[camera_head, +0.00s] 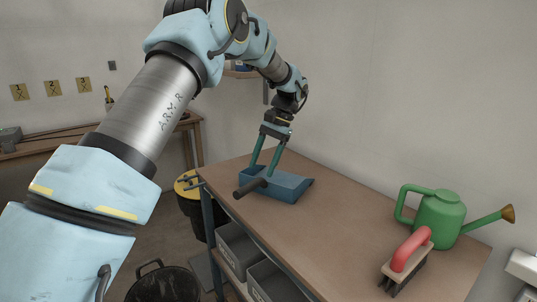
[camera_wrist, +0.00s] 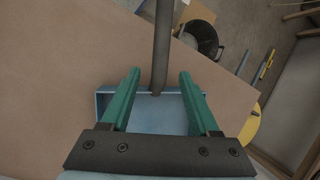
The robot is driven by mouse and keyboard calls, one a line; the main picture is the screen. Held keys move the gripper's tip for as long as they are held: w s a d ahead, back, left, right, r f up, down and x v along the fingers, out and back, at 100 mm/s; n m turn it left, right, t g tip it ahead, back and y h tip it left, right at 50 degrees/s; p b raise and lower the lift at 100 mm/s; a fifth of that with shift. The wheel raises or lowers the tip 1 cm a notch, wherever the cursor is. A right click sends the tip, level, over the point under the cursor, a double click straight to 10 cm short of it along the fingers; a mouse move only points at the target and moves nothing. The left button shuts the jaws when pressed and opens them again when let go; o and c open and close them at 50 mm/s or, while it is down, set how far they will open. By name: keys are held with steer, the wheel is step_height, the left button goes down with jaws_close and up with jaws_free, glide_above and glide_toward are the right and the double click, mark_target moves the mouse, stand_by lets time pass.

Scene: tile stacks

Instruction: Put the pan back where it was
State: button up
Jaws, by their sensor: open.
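The pan is a blue dustpan (camera_head: 290,183) with a dark round handle (camera_head: 249,187). It lies on the brown table near its far left corner, the handle pointing to the table's left edge. My gripper (camera_head: 261,174) points down at the pan with its two green fingers apart. In the wrist view the blue pan (camera_wrist: 150,124) shows between and behind the fingers. Its handle (camera_wrist: 162,50) runs up the picture through the gap between the fingertips (camera_wrist: 160,73). No grip on the handle shows. I cannot tell whether a finger touches the pan.
A brush with a red handle (camera_head: 411,249) and a green watering can (camera_head: 440,216) stand on the right of the table (camera_head: 340,222). The table's middle is clear. Grey bins (camera_head: 240,246) sit below it. A black bucket (camera_head: 163,284) and a yellow-lidded drum (camera_head: 187,186) stand to the left.

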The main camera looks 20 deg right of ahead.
steer(key=v, duration=0.6)
steer(key=w+a+f+n+h, duration=0.2)
steer(key=a, duration=1)
steer(key=s+a+f+n+h, duration=0.1)
steer(key=s+a+f+n, duration=0.1)
steer(key=s+a, duration=0.3)
steer(key=s+a+f+n+t+h, duration=0.1)
steer(key=s+a+f+n, duration=0.1)
steer(key=a, duration=1)
steer(key=s+a+f+n+t+h, duration=0.1)
steer(key=s+a+n, duration=0.3)
steer(key=s+a, duration=0.3)
steer(key=a, duration=0.2)
steer(key=shift+s+a+f+b, duration=0.35)
steer(key=shift+f+b, duration=0.05)
